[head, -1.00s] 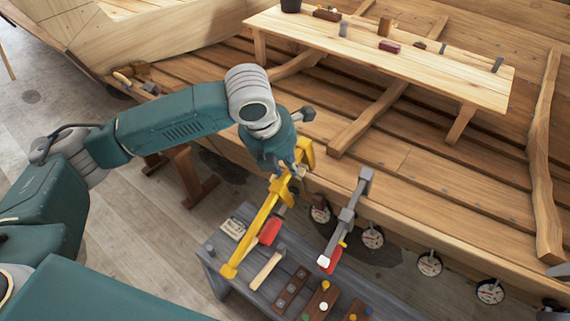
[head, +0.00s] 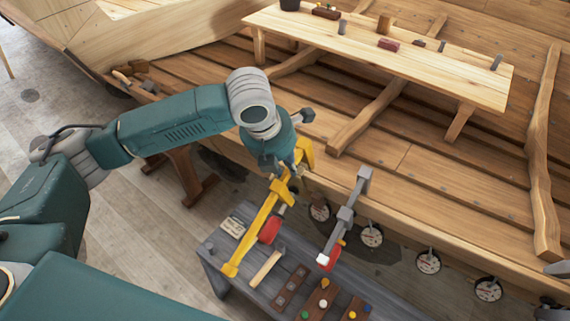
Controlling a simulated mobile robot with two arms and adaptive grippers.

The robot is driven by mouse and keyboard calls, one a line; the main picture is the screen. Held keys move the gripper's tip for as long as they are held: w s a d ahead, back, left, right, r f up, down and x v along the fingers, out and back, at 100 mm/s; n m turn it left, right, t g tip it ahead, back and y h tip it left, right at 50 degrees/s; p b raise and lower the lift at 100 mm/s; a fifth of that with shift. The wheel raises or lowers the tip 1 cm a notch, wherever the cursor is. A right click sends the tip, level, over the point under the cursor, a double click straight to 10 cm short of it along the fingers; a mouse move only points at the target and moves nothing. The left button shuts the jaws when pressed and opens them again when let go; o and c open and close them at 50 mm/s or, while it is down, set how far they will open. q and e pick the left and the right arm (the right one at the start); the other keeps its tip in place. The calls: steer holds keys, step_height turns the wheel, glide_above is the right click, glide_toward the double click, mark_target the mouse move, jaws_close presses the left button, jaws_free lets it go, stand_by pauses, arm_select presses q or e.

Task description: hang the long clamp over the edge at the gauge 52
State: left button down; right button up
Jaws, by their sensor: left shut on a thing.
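My left gripper (head: 287,174) is shut on a yellow clamp (head: 262,217) near its upper end. The clamp is a long bar with a red handle, slanting down to the left over a grey bench. Its upper jaw is close to the hull plank edge; I cannot tell whether it touches. A grey clamp (head: 346,214) with a red and white lower end stands to its right at the edge. Round gauges (head: 371,236) line the edge, another farther right (head: 428,261); their numbers are too small to read. My right gripper does not show clearly.
The grey bench (head: 213,260) below carries a mallet (head: 266,268), a white card (head: 232,227) and dark blocks with coloured knobs (head: 322,299). A wooden plank table (head: 420,73) with small items stands inside the hull. Unclear grey parts show at the right picture edge.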

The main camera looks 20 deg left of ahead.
arm_select(q)
steer(key=shift+s+p, duration=0.15)
steer(key=shift+p, duration=0.2)
steer(key=c, duration=1.6)
jaws_free()
steer(key=shift+s, duration=0.1)
steer(key=shift+o, duration=0.3)
steer(key=shift+s, duration=0.1)
steer(key=shift+s+a+f, duration=0.1)
steer(key=shift+f, duration=0.05)
